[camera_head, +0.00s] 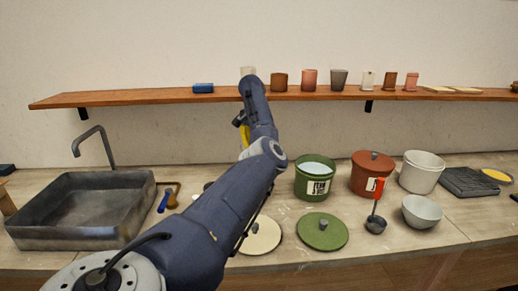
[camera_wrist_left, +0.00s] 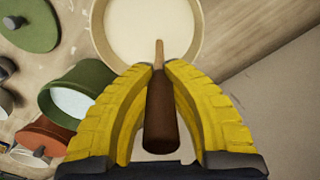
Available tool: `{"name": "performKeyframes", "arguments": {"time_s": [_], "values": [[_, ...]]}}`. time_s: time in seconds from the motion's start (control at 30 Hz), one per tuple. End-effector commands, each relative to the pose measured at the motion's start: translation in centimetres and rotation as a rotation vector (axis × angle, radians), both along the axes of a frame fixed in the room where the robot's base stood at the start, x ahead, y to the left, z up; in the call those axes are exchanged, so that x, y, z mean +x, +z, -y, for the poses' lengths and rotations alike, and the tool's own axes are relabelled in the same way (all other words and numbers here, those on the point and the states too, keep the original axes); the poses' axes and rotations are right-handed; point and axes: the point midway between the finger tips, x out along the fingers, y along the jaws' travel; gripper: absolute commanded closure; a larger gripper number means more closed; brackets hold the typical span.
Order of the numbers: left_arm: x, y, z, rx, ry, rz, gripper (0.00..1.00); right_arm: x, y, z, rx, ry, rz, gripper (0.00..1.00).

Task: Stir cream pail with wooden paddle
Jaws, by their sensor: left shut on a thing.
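My left gripper (camera_wrist_left: 163,85) has yellow ribbed fingers and is shut on the wooden paddle (camera_wrist_left: 160,115). The paddle has a dark brown handle and a thin light end. In the left wrist view this end points at the cream pail (camera_wrist_left: 197,32), overlapping its near rim. I cannot tell whether it is inside the pail or above it. Pale cream fills the pail's opening. In the head view my left arm covers most of the gripper, with a yellow finger (camera_head: 243,131) showing, and hides the pail and paddle. My right gripper is not in view.
A green pail (camera_head: 308,184) and red lidded pail (camera_head: 371,175) stand right of my arm. A cream lid (camera_head: 264,238) and green lid (camera_head: 321,232) lie in front. The sink (camera_head: 75,238) is left; a shelf (camera_head: 170,97) with cups runs behind.

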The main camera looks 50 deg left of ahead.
Motion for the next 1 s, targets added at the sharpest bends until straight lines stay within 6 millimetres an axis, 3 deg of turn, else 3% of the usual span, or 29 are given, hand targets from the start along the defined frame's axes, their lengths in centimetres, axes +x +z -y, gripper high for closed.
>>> {"name": "performKeyframes", "arguments": {"time_s": [0.1, 1.0], "values": [[-1.5, 0.0, -0.6, 0.002, 0.003, 0.001, 1.00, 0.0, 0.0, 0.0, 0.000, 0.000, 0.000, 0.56], [-1.2, 0.0, 1.9, 0.000, -0.001, 0.001, 1.00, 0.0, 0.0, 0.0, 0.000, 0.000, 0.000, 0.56]]}}
